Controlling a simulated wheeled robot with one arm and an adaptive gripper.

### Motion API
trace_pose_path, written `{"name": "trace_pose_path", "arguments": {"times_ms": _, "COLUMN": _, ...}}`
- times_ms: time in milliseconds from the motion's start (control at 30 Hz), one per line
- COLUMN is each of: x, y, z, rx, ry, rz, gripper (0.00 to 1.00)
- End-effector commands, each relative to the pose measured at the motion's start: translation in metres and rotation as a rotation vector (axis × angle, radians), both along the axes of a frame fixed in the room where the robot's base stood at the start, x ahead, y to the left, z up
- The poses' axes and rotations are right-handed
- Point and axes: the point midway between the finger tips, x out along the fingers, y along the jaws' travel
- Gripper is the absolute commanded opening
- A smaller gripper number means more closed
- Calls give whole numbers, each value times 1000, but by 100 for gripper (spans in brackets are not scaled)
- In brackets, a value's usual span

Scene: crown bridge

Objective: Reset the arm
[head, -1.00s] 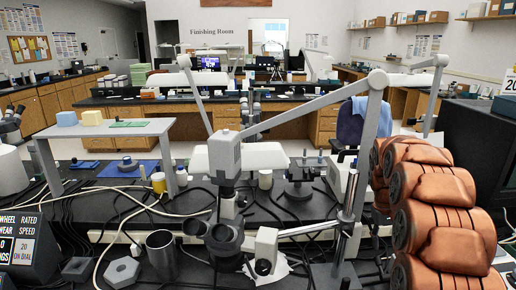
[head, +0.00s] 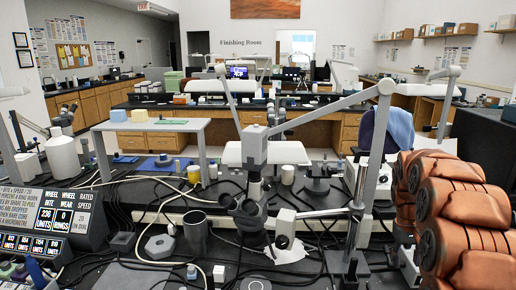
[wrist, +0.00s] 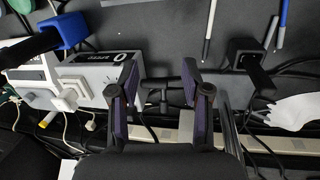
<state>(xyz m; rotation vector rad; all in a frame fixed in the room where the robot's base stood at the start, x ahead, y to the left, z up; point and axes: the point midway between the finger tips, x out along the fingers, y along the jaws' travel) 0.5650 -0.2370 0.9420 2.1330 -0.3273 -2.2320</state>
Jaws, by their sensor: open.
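My gripper (wrist: 158,66) shows in the wrist view, with dark fingers and purple inner pads. The fingers stand apart and nothing is held between them. Beyond them are a dark bench surface and a dark fitting with a crossbar, and I cannot tell how far off these are. The gripper is not seen in the head view.
A microscope (head: 253,155) on a jointed stand fills the middle of the bench. A lettered panel (head: 60,215) is at left. Cables cross the bench.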

Motion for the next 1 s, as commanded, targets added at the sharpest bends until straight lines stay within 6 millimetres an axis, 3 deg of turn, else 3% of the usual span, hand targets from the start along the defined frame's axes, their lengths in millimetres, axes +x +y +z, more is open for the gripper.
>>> {"name": "trace_pose_path", "arguments": {"times_ms": 267, "x": -19, "y": 17, "z": 14, "rx": 13, "ry": 2, "rz": 0, "gripper": 48}}
{"name": "trace_pose_path", "arguments": {"times_ms": 567, "x": -53, "y": 59, "z": 36, "rx": 39, "ry": 9, "rz": 22, "gripper": 48}}
{"name": "trace_pose_path", "arguments": {"times_ms": 1000, "x": -155, "y": 144, "z": 66, "rx": 97, "ry": 38, "rz": 61, "gripper": 48}}
